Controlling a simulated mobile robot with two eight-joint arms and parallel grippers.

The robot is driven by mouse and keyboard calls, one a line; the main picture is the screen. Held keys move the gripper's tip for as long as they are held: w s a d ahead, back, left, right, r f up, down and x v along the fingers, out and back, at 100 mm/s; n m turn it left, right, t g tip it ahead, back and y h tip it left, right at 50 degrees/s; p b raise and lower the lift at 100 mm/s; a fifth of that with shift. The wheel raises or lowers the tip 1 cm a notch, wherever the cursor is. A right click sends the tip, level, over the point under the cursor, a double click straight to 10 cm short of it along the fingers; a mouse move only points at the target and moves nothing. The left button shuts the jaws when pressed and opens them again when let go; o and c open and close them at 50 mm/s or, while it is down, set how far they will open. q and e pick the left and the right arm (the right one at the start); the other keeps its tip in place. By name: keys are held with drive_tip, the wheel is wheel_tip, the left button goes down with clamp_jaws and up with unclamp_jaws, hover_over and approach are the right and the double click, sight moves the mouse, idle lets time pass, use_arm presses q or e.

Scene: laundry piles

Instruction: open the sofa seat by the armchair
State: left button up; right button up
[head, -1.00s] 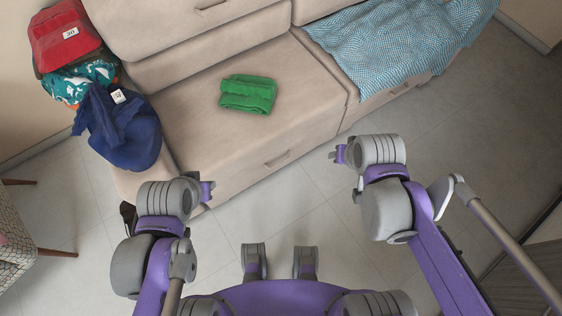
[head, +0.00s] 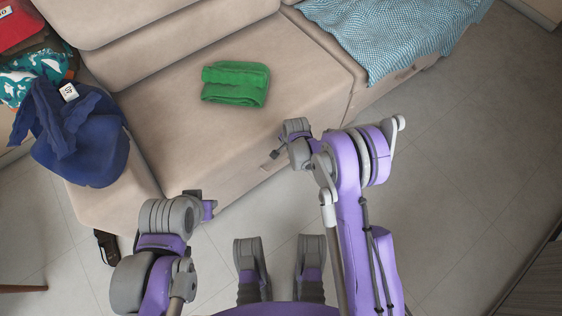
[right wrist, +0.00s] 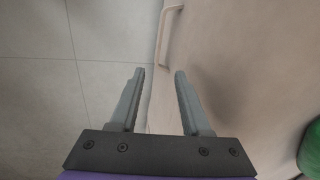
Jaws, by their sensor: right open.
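The beige sofa seat (head: 180,135) on the left section is shut, with a folded green cloth (head: 237,84) on top. Its handle (right wrist: 169,32) shows on the front face in the right wrist view, just beyond my fingertips. My right gripper (right wrist: 160,76) is open and empty, with its fingers apart from the handle; in the head view it is at the seat's front edge (head: 274,154). My left gripper (head: 210,208) is low by the seat's left front corner, and its jaws are not clear. Of the armchair, only a wooden leg (head: 24,289) shows at the left edge.
Blue clothing (head: 78,130) lies over the sofa's left arm, with teal and red cloth behind it. A blue-white patterned blanket (head: 385,30) covers the right seat section. A dark object (head: 106,247) is near the front left corner. Tiled floor is clear at right.

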approach(280, 164)
drive_tip(key=shift+m, duration=0.3)
drive_tip(key=b+x, duration=0.3)
drive_tip(key=x, duration=0.5)
clamp_jaws()
drive_tip(key=shift+w, duration=0.1)
idle(1.0)
